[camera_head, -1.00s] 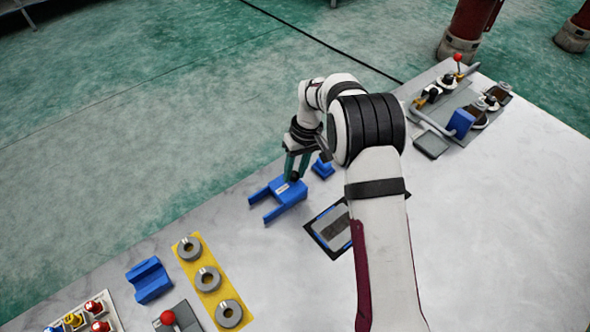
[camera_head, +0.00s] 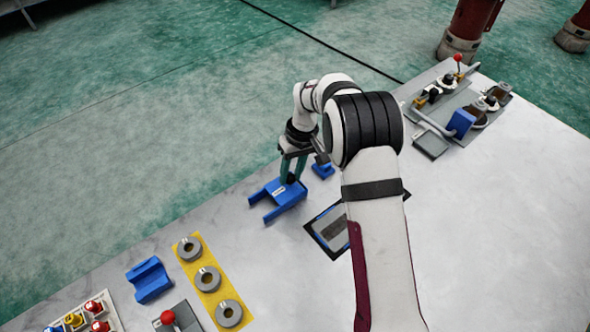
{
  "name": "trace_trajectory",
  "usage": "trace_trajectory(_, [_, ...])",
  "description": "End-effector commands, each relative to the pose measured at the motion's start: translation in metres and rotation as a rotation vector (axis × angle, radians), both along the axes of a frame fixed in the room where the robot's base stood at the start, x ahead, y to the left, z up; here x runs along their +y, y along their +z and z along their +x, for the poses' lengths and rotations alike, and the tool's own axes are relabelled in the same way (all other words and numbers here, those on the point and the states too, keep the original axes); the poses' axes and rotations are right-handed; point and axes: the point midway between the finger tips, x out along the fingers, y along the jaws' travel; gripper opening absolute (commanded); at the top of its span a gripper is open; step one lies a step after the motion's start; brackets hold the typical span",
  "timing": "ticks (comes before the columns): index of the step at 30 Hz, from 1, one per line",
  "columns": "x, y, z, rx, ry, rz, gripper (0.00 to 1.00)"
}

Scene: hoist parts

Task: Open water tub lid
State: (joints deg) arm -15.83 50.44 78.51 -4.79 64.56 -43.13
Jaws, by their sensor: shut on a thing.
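My gripper (camera_head: 292,178) is at the table's far edge, pointing down, with its dark green fingers at the back of a blue two-armed piece (camera_head: 282,194) with a small white label. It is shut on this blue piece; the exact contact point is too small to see. A shallow grey rectangular thing in a black frame (camera_head: 318,238) lies to the right and nearer, partly hidden by my arm. I cannot tell for sure which thing is the water tub or its lid.
A small blue block (camera_head: 322,170) stands close to the right of my gripper. A yellow plate (camera_head: 215,297) with grey rings and a blue cradle (camera_head: 149,279) lie to the left. Grey fixtures (camera_head: 432,146) with a blue block stand at the far right. The right of the table is clear.

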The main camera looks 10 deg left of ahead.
Motion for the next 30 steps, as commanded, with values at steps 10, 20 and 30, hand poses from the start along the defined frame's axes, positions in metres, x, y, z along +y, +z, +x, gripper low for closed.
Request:
trace_trajectory(10, [0.04, 0.0, -0.04, 0.001, 0.001, 0.002, 0.0])
trace_trajectory(20, [0.041, 0.0, -0.041, 0.001, 0.0, 0.002, 0.43])
trace_trajectory(30, [0.041, 0.0, -0.041, 0.002, 0.0, 0.001, 0.66])
